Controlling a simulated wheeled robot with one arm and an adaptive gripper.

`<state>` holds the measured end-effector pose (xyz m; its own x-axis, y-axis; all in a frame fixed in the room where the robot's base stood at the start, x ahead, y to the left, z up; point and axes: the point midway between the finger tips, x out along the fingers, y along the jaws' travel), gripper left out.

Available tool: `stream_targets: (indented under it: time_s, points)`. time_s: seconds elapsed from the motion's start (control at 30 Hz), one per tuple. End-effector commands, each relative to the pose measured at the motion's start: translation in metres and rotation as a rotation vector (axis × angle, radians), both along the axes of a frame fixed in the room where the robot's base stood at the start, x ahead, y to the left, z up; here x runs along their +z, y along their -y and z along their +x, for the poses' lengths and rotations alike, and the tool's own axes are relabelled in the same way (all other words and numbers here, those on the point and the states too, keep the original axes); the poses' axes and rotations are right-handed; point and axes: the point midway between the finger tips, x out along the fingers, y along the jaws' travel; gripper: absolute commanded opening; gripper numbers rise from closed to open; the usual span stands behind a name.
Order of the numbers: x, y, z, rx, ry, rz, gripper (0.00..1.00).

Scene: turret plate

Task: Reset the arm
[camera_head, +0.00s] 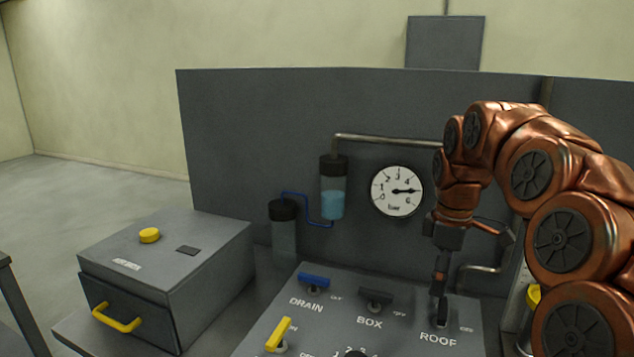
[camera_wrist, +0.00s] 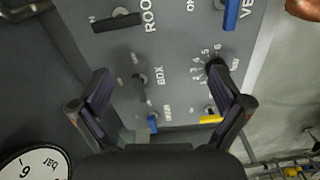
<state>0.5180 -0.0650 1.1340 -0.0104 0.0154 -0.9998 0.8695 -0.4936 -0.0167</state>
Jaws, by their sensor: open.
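My copper-coloured arm (camera_head: 560,200) reaches in from the right in the head view and bends down over the control panel (camera_head: 290,335). My gripper (camera_head: 440,290) points down near the ROOF switch, whose label (camera_head: 438,338) shows below it. In the wrist view, my gripper (camera_wrist: 160,75) has its two dark fingers spread apart with nothing between them. Past the fingers, the panel shows the black ROOF lever (camera_wrist: 118,22), the dark BOX lever (camera_wrist: 143,88) and a black numbered knob (camera_wrist: 213,66). I cannot tell from the head view whether the fingers touch the ROOF lever.
A blue DRAIN lever (camera_head: 314,281) and a yellow lever (camera_head: 278,334) stand on the panel. Behind are a pressure gauge (camera_head: 397,191), a cylinder with blue liquid (camera_head: 332,205) and pipes. A grey box (camera_head: 180,260) with a yellow drawer handle (camera_head: 115,318) stands left.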

Motion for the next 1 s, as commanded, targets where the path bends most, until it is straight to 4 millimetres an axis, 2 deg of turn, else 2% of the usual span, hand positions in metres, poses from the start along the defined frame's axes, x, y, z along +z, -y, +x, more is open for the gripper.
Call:
stream_targets:
  time_s: [0.03,0.2,0.43,0.7,1.0]
  points:
    - [-0.001,-0.008,-0.015,-0.025,-0.008,0.001,1.0]
    - [-0.007,-0.029,-0.058,-0.139,-0.023,-0.002,1.0]
    - [-0.026,-0.051,-0.123,-0.319,-0.053,-0.016,1.0]
    - [-0.058,-0.063,-0.205,-0.576,-0.09,-0.047,1.0]
    - [-0.102,-0.066,-0.293,-0.896,-0.128,-0.087,1.0]
